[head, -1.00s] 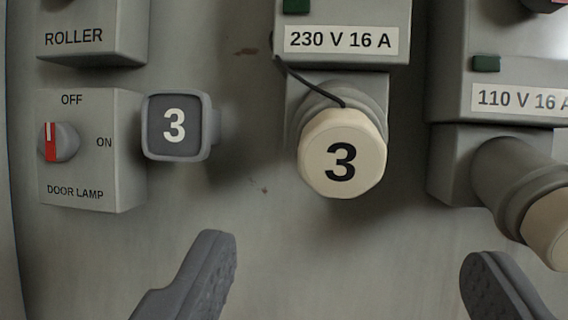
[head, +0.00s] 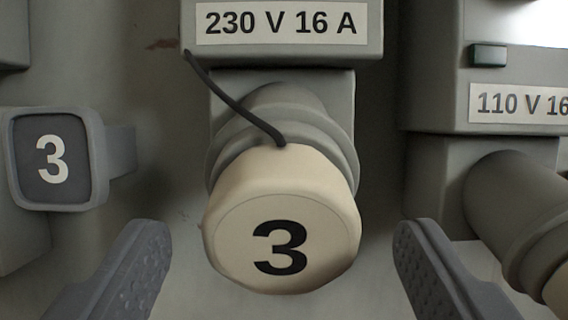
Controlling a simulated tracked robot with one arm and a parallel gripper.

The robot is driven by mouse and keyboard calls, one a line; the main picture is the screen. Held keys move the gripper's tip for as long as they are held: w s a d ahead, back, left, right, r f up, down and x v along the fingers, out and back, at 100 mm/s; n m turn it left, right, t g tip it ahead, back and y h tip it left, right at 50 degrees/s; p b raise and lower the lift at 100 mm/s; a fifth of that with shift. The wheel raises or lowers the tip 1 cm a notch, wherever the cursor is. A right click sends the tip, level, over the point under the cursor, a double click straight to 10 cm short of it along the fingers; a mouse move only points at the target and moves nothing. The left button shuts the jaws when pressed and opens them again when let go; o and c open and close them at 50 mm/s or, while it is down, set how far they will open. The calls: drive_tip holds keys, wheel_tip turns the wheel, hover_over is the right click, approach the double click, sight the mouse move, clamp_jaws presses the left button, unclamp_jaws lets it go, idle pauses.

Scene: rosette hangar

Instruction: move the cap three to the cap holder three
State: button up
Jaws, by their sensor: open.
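Cap three (head: 282,215) is cream, many-sided and marked with a black 3. It sits on the grey socket under the "230 V 16 A" label, with a dark cord running from its top up to the left. Cap holder three (head: 55,160) is a dark grey square with a pale 3, on a stub from the wall at the left. My gripper (head: 278,265) is open, one finger at the lower left and one at the lower right of cap three. Both fingers look apart from the cap.
The "110 V" socket box (head: 430,75) and its angled grey socket with a pale cap (head: 555,290) stand close to the right finger. Bare wall shows between cap holder three and cap three.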

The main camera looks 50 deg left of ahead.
drive_tip(key=shift+w+a+r, duration=0.2)
drive_tip(key=shift+w+a, duration=0.15)
drive_tip(key=shift+a, duration=0.15)
drive_tip(key=shift+p, duration=0.45)
idle(0.9)
drive_tip(key=c, duration=1.3)
drive_tip(key=shift+d+f, duration=0.1)
drive_tip(key=shift+b+v, duration=0.7)
drive_tip(key=shift+v, duration=2.2)
drive_tip(key=shift+s, duration=0.1)
